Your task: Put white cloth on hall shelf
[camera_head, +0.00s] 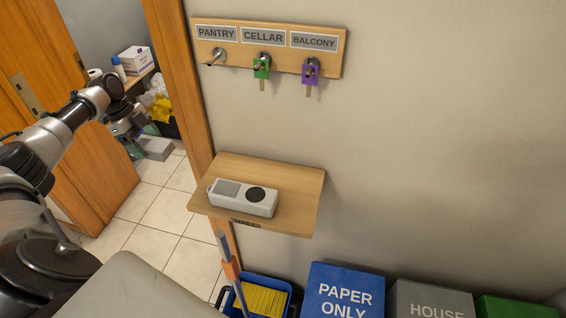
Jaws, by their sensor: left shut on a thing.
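The hall shelf (298,190) is a small wooden board on the wall, right of the doorway, with a dark label on its front edge. A light grey handheld device with a round black disc (243,197) lies on it. My left gripper (134,133) is in the doorway, left of and beyond the shelf. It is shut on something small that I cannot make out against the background. I cannot clearly pick out a white cloth. My right gripper is not in view.
The open door (75,130) and the door frame (185,85) flank my left arm. A key rack (335,42) hangs above the shelf. Below are a blue bucket (284,287), a blue paper bin (343,292) and a grey bin (428,300). The shelf's right part is clear.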

